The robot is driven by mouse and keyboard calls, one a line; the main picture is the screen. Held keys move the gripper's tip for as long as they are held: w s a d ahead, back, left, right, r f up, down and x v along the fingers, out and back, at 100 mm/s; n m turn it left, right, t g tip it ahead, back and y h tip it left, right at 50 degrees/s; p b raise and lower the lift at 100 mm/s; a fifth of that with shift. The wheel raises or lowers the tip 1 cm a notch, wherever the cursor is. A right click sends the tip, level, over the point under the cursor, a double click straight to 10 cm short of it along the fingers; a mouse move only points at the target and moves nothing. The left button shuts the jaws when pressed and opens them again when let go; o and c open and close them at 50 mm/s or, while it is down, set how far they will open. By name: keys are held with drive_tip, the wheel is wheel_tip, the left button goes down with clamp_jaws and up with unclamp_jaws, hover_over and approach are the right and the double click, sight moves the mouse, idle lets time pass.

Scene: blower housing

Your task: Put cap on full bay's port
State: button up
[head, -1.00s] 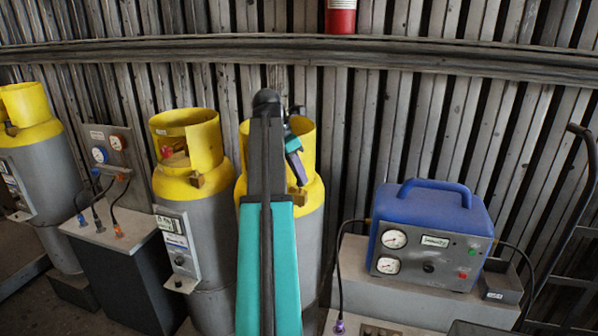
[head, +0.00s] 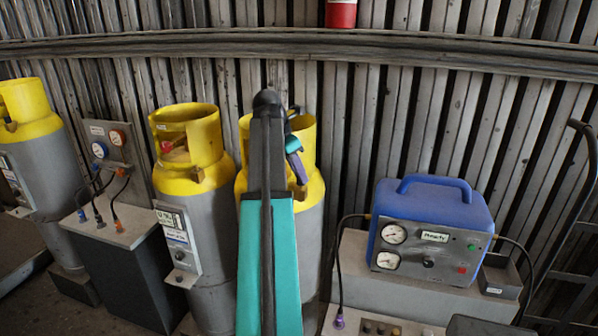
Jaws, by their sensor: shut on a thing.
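My gripper (head: 296,168) shows as a small purple and teal shape just right of my arm, in front of the right yellow-and-grey cylinder (head: 315,230) and near its yellow collar. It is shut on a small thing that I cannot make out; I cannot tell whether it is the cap. My arm hides much of this cylinder. A middle cylinder (head: 209,240) with a label and a small panel (head: 177,240) stands to the left, and another cylinder (head: 45,170) stands at the far left. I cannot pick out the full bay's port.
A blue machine (head: 437,200) with gauges and black hoses sits on a grey bench at right. A dark cabinet (head: 125,285) with a gauge board (head: 110,145) and hoses stands between the left cylinders. A trolley frame (head: 585,180) is at far right. A corrugated wall closes the back.

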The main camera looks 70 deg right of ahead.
drive_tip(key=shift+f, duration=0.6)
drive_tip(key=o, duration=1.1)
drive_tip(key=b+v, duration=0.5)
drive_tip(key=v, duration=0.8)
drive_tip(key=shift+r, duration=0.35)
drive_tip(key=shift+w, duration=0.1)
